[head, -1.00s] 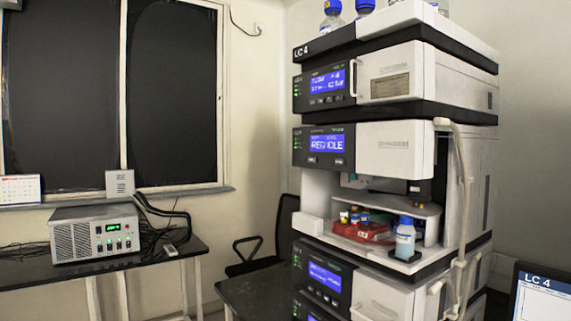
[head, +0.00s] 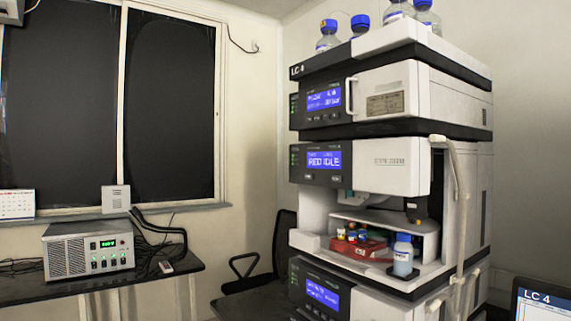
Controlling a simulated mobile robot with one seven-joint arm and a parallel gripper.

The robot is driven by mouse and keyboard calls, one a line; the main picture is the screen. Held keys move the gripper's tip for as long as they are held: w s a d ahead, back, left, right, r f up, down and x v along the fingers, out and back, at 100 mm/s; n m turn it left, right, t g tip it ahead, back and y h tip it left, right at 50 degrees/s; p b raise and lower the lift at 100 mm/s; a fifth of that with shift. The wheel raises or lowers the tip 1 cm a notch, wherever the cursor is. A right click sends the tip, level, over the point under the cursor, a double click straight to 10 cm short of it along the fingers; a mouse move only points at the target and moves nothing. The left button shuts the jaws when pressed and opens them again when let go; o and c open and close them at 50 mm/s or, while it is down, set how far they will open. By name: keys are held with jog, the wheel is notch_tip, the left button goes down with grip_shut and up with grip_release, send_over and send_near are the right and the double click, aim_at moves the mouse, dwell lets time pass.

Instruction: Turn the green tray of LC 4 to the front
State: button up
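The LC 4 stack (head: 312,70) stands at the right in the head view, with its name on the top module. Its sampler bay is open at the front. A red tray (head: 362,250) with several small vials in it is at the front of the bay, and the display (head: 323,160) above appears to read "RED IDLE". No green tray shows; the back of the bay is hidden. A blue-capped bottle (head: 403,258) stands at the bay's front right corner. My gripper is not in view.
Several blue-capped bottles (head: 329,38) stand on top of the stack. Pale tubing (head: 455,210) runs down its right side. A screen marked LC 4 (head: 537,297) is at the lower right. A bench with a grey box (head: 88,250) and a dark chair (head: 282,245) are at the left.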

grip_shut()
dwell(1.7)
